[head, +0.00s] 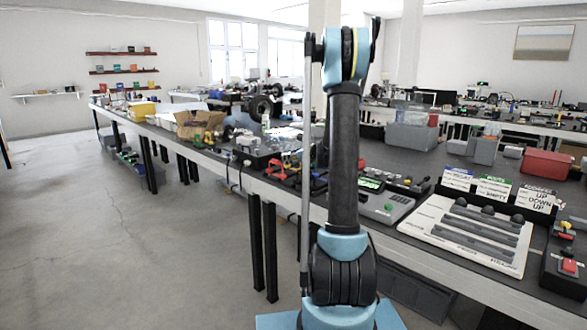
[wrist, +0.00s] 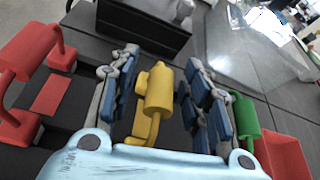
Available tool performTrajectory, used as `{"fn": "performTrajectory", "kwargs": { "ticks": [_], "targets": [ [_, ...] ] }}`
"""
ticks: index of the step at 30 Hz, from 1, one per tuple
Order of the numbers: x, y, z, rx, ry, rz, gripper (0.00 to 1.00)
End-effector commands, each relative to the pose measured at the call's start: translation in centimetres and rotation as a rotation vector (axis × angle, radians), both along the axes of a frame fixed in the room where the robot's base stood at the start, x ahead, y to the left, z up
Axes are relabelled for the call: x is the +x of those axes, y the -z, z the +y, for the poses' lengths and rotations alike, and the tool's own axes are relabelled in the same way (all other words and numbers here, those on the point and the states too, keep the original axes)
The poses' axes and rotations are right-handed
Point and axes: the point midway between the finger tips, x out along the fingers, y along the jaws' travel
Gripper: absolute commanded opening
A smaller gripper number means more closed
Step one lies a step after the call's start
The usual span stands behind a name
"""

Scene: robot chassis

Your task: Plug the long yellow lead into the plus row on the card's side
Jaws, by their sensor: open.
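In the wrist view my gripper (wrist: 160,60) is open, with its blue-padded fingers either side of a yellow lead (wrist: 157,90). The yellow piece has a thick rounded body and a thinner bent end toward the camera. It stands between the fingers with a narrow gap at the right; contact at the left cannot be told. Its length and far end are not clear. In the head view my arm stands in front, and the gripper cannot be made out. I cannot identify the plus row; several lettered cards (head: 492,186) stand on the bench at right.
A red handle-shaped piece (wrist: 42,62) is left of the fingers; a green piece (wrist: 243,118) and a red box (wrist: 285,155) are at the right. A dark block (wrist: 140,28) lies beyond. In the head view, a white panel with grey bars (head: 470,236) lies on the crowded bench.

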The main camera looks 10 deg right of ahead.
Motion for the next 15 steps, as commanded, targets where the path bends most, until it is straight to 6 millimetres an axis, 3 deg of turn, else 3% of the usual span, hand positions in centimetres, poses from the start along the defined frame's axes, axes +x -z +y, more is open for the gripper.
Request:
{"fn": "performTrajectory", "kwargs": {
  "ticks": [3,9,15],
  "targets": [
    [-0.04,-0.01,-0.03,0.000,0.000,0.000,0.44],
    [-0.04,-0.02,-0.08,0.000,0.000,0.000,0.00],
    [-0.05,-0.03,-0.15,0.000,0.001,0.000,0.00]
  ]
}}
